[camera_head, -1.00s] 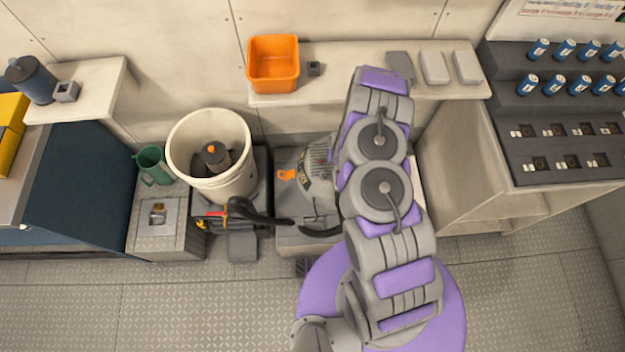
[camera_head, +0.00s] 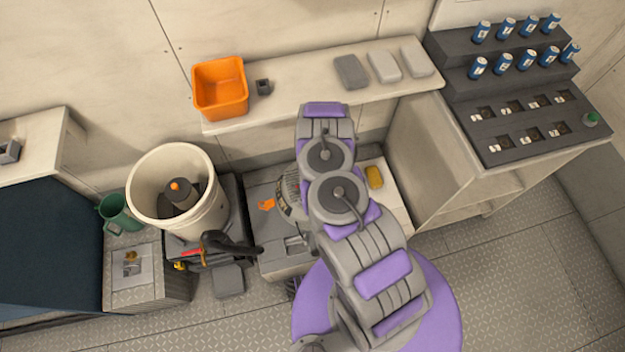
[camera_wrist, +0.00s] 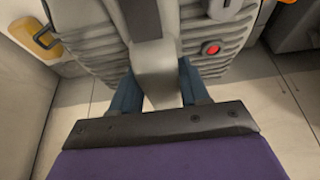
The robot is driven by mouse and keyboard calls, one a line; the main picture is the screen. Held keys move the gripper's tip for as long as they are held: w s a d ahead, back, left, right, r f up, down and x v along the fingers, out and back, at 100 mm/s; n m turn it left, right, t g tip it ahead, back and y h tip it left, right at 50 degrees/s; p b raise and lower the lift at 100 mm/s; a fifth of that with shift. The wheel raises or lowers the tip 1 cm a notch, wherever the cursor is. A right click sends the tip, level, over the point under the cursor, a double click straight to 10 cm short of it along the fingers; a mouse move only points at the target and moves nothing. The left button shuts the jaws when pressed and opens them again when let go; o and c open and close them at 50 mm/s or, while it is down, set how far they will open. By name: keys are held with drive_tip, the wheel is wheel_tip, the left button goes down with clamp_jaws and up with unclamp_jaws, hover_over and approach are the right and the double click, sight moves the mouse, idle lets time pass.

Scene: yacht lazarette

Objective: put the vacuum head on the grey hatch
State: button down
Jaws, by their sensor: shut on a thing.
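The vacuum head (camera_wrist: 215,45) is a grey ribbed body with a red button and a grey handle, filling the top of the wrist view. My gripper (camera_wrist: 160,92) is shut on its handle, with one blue finger on each side. In the head view my arm hides the gripper and most of the vacuum head (camera_head: 289,190), whose left edge shows. A grey flat panel (camera_head: 275,258) with a metal latch lies just below and left of it; it looks like the grey hatch. Whether the head touches it, I cannot tell.
A yellow item (camera_head: 374,177) is right of my arm. A white bucket (camera_head: 135,188) and a black-handled tool (camera_head: 225,245) stand left.

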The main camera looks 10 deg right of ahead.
drive_tip(key=f, duration=0.1)
drive_tip(key=f+b, duration=0.1)
drive_tip(key=f, duration=0.1)
drive_tip(key=shift+a+f, duration=0.2)
drive_tip(key=shift+a, duration=0.2)
drive_tip(key=shift+d, duration=0.1)
drive_tip(key=c, duration=0.8)
unclamp_jaws()
drive_tip(key=shift+d, duration=0.15)
drive_tip(key=shift+o, duration=1.2)
drive_tip(key=shift+a, duration=0.2)
